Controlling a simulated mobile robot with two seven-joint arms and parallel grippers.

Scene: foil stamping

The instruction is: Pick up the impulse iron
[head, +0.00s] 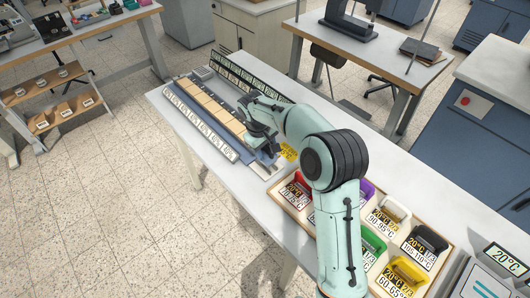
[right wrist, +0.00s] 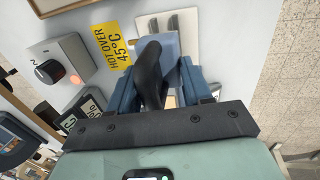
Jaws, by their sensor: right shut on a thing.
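My right gripper (head: 262,140) reaches over the white table near the inner end of the long strip rack. In the right wrist view, its blue fingers (right wrist: 158,84) are shut on a dark curved handle, which I take to be the impulse iron (right wrist: 150,68). A blue-grey block lies just beyond the handle. The rest of the iron is hidden, and I cannot tell whether it touches the table. In the head view the arm and gripper cover the iron. My left gripper is in neither view.
A yellow "HOT OVER 45°C" label (right wrist: 110,45) and a grey box with a dark knob (right wrist: 62,70) lie beside the gripper. The long rack (head: 205,108) has rows of labelled cards. A wooden tray (head: 440,262) with coloured, temperature-labelled pieces stands near the arm.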

